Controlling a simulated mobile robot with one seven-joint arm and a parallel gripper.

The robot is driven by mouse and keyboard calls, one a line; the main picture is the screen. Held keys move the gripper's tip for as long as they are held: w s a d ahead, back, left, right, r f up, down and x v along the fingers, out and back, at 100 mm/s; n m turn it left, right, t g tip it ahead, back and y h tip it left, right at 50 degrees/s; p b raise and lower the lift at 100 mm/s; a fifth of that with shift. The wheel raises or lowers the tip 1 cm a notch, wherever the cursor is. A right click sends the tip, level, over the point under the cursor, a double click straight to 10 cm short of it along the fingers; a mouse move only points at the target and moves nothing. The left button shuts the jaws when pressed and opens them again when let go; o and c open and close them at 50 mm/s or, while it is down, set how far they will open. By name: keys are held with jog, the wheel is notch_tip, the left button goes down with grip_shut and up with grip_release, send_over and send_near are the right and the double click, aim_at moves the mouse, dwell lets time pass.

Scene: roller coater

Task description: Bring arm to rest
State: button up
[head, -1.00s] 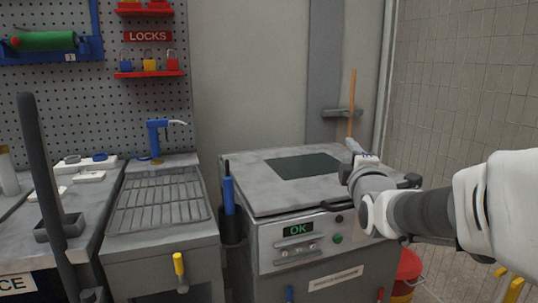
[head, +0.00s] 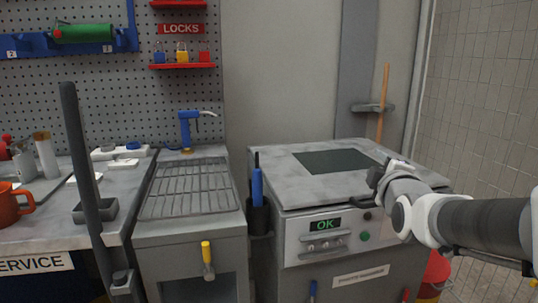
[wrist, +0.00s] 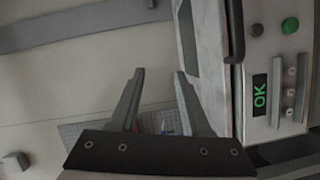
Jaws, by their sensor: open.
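My arm reaches in from the right edge of the head view. My gripper (head: 378,178) is over the front right part of the machine's grey top (head: 285,182), partly hidden by my wrist. In the wrist view my gripper (wrist: 158,75) has its two dark fingers apart with nothing between them. The machine's side with its lit green OK display (head: 324,224) stands close to the right of the fingers in the wrist view, where the display (wrist: 259,96) shows turned on its side. I cannot tell the exact gap between the gripper and the machine top.
A sink unit with a wire rack (head: 190,192) and blue tap (head: 187,130) stands left of the machine. A service bench with an orange mug (head: 10,206) is at far left. A red bucket (head: 436,272) is on the floor under my arm. A wooden handle (head: 383,95) stands behind.

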jog(key=s+a+f+m+g+y, duration=0.1)
jog(key=s+a+f+m+g, duration=0.3)
jog(key=s, duration=0.4)
jog(key=s+a+f+m+g+y, duration=0.1)
jog(key=s+a+f+m+g, duration=0.3)
jog(key=s, duration=0.5)
jog(key=s+a+f+m+g+y, duration=0.1)
jog(key=s+a+f+m+g, duration=0.2)
jog(key=s+f+m, duration=0.35)
notch_tip(320, 180, up, 29)
jog(key=s+n+p, duration=0.1)
jog(key=s+p, duration=0.1)
jog(key=p, duration=2.6)
jog(key=shift+r+p, duration=0.2)
jog(key=shift+p, duration=0.1)
